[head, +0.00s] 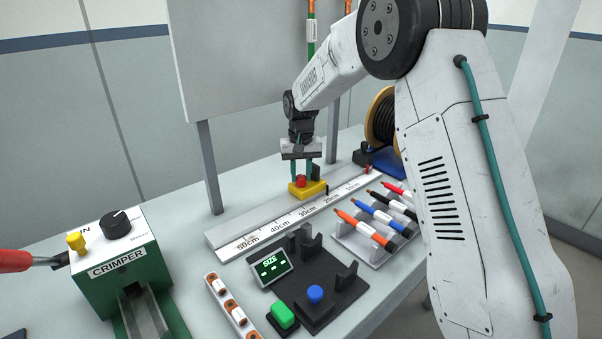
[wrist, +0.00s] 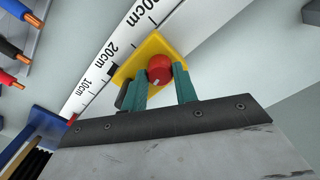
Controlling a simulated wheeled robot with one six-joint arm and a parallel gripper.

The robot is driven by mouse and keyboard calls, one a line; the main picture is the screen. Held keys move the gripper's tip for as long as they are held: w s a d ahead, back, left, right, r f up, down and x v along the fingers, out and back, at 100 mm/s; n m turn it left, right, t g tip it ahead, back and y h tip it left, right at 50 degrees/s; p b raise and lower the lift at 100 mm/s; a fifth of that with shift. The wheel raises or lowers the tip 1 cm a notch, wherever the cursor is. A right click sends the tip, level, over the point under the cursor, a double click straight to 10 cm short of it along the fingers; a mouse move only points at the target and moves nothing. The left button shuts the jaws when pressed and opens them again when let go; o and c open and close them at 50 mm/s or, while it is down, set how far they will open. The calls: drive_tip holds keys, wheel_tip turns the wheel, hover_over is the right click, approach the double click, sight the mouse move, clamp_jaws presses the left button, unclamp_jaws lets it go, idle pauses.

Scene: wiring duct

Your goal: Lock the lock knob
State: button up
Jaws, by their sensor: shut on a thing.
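The lock knob is a red round knob (head: 301,181) on a yellow sliding block (head: 314,189) on the white ruler rail. In the wrist view the red knob (wrist: 159,69) has a small white mark on its lower side, and the yellow block (wrist: 150,45) lies beneath it. My gripper (head: 301,176) points down over the block. Its teal fingers (wrist: 161,80) stand on either side of the red knob and are shut on it. The fingers hide part of the block.
The ruler rail (head: 258,237) carries centimetre marks. A rack of coloured pens or cables (head: 367,229) stands in front of it. A green crimper (head: 122,262) is at the left, a black panel with a size display (head: 273,265) at the front. A wire spool (head: 381,122) stands behind.

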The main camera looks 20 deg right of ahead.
sight(301, 176)
drive_tip(key=shift+r+m, duration=0.1)
drive_tip(key=shift+m, duration=1.1)
drive_tip(key=o, duration=1)
wheel_tip(301, 176, up, 8)
drive_tip(key=shift+f, duration=0.1)
